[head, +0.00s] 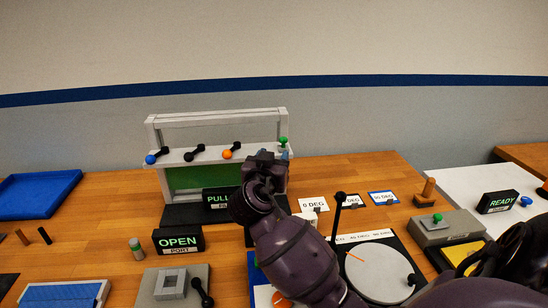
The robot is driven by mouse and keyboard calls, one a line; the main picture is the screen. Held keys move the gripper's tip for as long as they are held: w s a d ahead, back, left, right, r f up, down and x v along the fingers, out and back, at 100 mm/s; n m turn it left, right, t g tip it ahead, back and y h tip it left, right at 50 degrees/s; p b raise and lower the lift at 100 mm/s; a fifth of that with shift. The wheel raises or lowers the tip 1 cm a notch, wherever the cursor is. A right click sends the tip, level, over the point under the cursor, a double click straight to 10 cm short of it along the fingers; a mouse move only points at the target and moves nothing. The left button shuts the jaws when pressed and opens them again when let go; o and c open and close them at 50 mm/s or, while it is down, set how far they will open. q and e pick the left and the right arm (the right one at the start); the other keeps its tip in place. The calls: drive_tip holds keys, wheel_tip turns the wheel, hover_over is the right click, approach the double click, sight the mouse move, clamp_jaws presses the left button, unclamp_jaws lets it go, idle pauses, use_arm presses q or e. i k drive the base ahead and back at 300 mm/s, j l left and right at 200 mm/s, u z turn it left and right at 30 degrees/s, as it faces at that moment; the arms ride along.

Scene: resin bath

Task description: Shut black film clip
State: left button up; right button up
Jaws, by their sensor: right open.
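The black film clip (195,152) is a small dark lever with a black knob, in the middle of a row on the white rack's ledge. A blue-knobbed clip (156,156) is to its left and an orange-knobbed clip (233,150) to its right. Each lever slants up to the right from its knob. My right gripper (265,158) is open at the rack's right end, right of the orange-knobbed clip and apart from the black one. My arm hides part of the rack's lower right. My left gripper is not in view.
A green knob (283,141) stands at the rack's right end, close by my right gripper. PULL (216,199) and OPEN (178,241) signs stand in front. A dial with a tall black lever (338,215) is on the right.

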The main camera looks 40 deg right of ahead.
sight(190, 156)
drive_tip(key=k+j, duration=0.2)
drive_tip(key=j, duration=0.2)
drive_tip(key=k+j, duration=0.2)
drive_tip(key=j, duration=0.2)
drive_tip(key=k+j, duration=0.2)
drive_tip(key=j, duration=0.2)
